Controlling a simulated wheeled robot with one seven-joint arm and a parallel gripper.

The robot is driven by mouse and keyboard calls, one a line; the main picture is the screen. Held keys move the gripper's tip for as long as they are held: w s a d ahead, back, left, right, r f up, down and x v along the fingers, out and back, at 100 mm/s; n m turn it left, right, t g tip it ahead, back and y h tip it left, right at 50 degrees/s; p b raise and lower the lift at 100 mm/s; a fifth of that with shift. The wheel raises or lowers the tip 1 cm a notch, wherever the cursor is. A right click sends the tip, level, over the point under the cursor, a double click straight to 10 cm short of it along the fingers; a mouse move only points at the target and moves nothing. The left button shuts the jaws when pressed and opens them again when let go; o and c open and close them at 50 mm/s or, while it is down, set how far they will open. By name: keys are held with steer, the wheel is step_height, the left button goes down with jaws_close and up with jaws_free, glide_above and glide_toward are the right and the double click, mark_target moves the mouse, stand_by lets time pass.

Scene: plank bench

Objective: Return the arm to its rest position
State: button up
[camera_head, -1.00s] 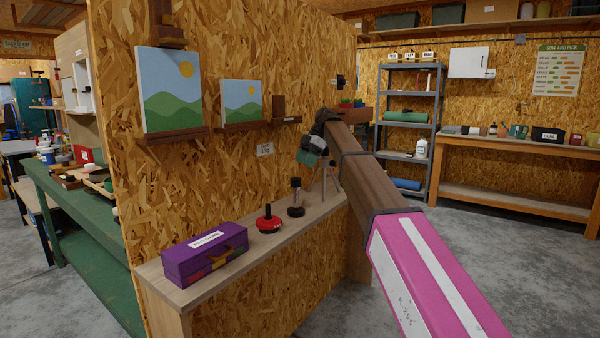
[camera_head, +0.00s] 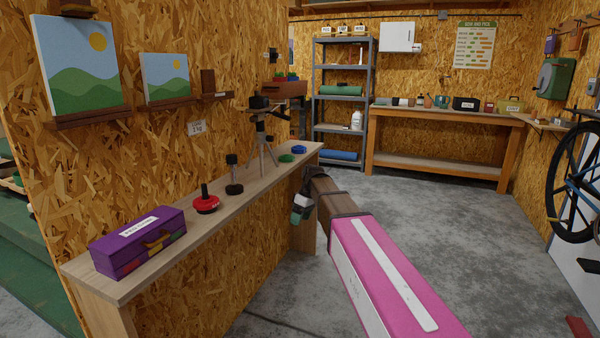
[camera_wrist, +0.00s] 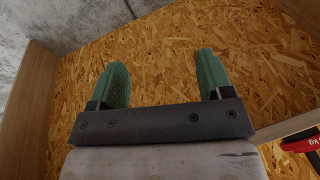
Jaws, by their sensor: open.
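My arm, with a pink section and a brown wooden section, reaches from the lower right toward the right end of the narrow plank bench (camera_head: 222,215). My gripper (camera_head: 299,217) hangs just in front of the bench's right end, below its top. In the wrist view my gripper (camera_wrist: 160,85) shows two green fingers spread wide apart with nothing between them. Behind the fingers is a chipboard panel. The fingers look apart from it, though the exact gap is hard to judge.
Open concrete floor lies to the right. A bicycle wheel (camera_head: 574,185) stands far right.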

steer(key=s+d+f+m+h, duration=0.1)
steer(key=s+d+f+m, duration=0.4)
steer(key=s+d+f, duration=0.3)
steer(key=shift+s+d+f+t, duration=0.25)
steer(key=shift+d+f, duration=0.2)
steer(key=shift+f, duration=0.45)
steer(key=s+d+f+m, duration=0.2)
steer(key=s+d+f, duration=0.1)
steer(key=s, duration=0.1)
steer(key=s+d+f+m+h, duration=0.1)
steer(key=s+d+f+m, duration=0.1)
steer(key=s+d+f, duration=0.1)
steer(key=s+d+f+m+h, duration=0.1)
steer(key=s+d+f+m, duration=0.2)
steer(key=s+d, duration=0.1)
steer(key=shift+s+t, duration=0.35)
steer(key=shift+s, duration=0.25)
steer(key=w+a+r+n+t, duration=0.1)
steer(key=w+a+r+n, duration=0.1)
steer(key=w+a+r, duration=0.7)
steer(key=n+t+y, duration=0.2)
steer(key=n+y, duration=0.3)
steer(key=n, duration=0.4)
glide_toward(232, 155)
steer(key=x, duration=1)
steer(key=shift+a, duration=0.1)
steer(key=c, duration=1.1)
